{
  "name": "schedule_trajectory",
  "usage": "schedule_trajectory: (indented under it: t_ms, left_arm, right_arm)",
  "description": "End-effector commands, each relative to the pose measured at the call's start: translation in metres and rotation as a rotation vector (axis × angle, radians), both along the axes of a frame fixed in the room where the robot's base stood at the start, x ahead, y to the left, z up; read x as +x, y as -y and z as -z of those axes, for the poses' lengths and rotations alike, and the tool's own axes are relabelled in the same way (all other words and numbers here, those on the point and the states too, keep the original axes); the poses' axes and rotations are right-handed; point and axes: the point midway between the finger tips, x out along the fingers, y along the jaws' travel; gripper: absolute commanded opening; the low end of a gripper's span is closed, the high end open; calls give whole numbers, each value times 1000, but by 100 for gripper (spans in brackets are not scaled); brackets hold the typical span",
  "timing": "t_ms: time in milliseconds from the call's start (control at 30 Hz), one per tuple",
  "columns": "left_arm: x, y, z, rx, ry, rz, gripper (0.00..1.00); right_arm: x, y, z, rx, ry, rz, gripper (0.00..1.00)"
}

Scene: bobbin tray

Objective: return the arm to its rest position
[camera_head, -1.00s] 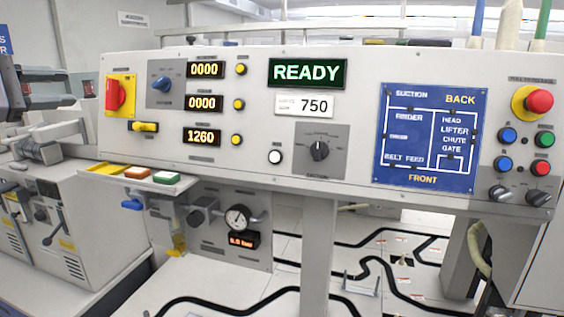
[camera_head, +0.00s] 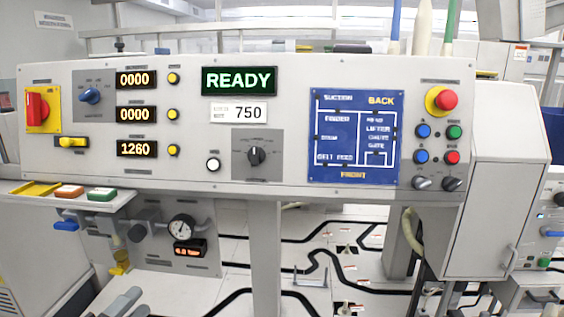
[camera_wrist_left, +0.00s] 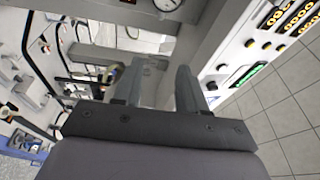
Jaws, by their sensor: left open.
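My left gripper (camera_head: 124,303) shows at the bottom left of the head view, below the control panel (camera_head: 300,188). Its grey fingers are apart from the panel. In the left wrist view the left gripper (camera_wrist_left: 158,85) has its two dark fingers spread, with nothing between them. Behind the fingers, the panel's underside, a gauge and the floor show. The rest of my left arm is mostly out of the head view. My right gripper is in neither view.
The panel carries a green READY display (camera_head: 239,81), a red rotary switch (camera_head: 37,109), a blue diagram (camera_head: 355,137) and a red button (camera_head: 446,100). A pressure gauge (camera_head: 181,229) sits below. A grey cabinet (camera_head: 506,180) stands right. Open floor with black lines lies beneath.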

Motion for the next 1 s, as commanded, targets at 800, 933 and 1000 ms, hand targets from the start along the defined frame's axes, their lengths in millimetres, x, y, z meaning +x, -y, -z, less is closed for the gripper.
schedule_trajectory:
  t_ms: [800,933,1000]
  left_arm:
    - [-206,84,203,-1287,-954,-536,42]
    - [-206,84,203,-1287,-954,-536,42]
    - [-206,84,203,-1287,-954,-536,42]
  right_arm:
    - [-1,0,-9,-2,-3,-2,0]
    - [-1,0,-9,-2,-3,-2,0]
    - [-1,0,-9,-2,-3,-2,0]
